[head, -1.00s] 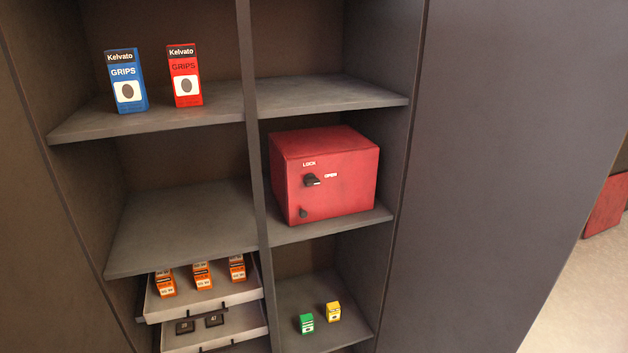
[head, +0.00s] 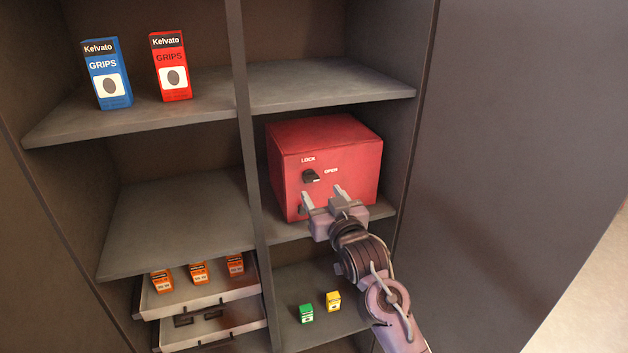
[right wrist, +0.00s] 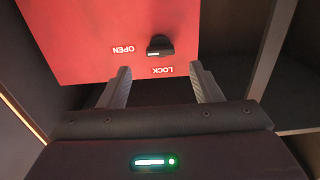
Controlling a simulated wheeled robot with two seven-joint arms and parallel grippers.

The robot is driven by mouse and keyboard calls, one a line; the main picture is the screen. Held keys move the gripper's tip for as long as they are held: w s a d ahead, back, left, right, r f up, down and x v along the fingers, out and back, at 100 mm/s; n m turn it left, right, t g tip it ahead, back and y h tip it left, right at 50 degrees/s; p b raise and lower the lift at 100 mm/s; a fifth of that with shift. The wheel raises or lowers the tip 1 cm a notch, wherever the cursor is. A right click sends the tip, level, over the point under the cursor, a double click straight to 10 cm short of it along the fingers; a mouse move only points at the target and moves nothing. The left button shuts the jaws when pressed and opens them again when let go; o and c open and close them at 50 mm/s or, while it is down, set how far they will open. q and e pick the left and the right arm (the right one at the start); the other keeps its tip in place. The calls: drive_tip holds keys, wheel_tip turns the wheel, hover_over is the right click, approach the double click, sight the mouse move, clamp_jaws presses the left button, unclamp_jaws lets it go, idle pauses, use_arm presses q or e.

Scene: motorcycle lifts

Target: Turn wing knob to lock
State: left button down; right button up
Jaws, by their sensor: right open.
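A red box (head: 345,155) stands on the middle right shelf. Its front has a black wing knob (head: 311,176), with the word LOCK above it and OPEN to its right. The knob's pale mark points toward OPEN. My right gripper (head: 322,193) is open in front of the box, below and slightly right of the knob, with nothing between its fingers. In the right wrist view the knob (right wrist: 160,46) shows upside down, beyond and between the two fingertips (right wrist: 159,72), apart from them. My left gripper is not in view.
The shelf divider (head: 247,150) is left of the box, and the cabinet's side wall is right of it. Small green (head: 307,314) and yellow (head: 333,301) boxes sit on the shelf below. Open drawers (head: 205,295) project at lower left. Blue and red grips boxes stand upper left.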

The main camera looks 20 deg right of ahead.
sight(313, 181)
drive_tip(key=w+p, duration=0.1)
drive_tip(key=w, duration=0.5)
drive_tip(key=shift+w+a+p, duration=0.15)
drive_tip(key=shift+w+p, duration=0.1)
drive_tip(key=shift+p, duration=0.1)
drive_tip(key=c, duration=1)
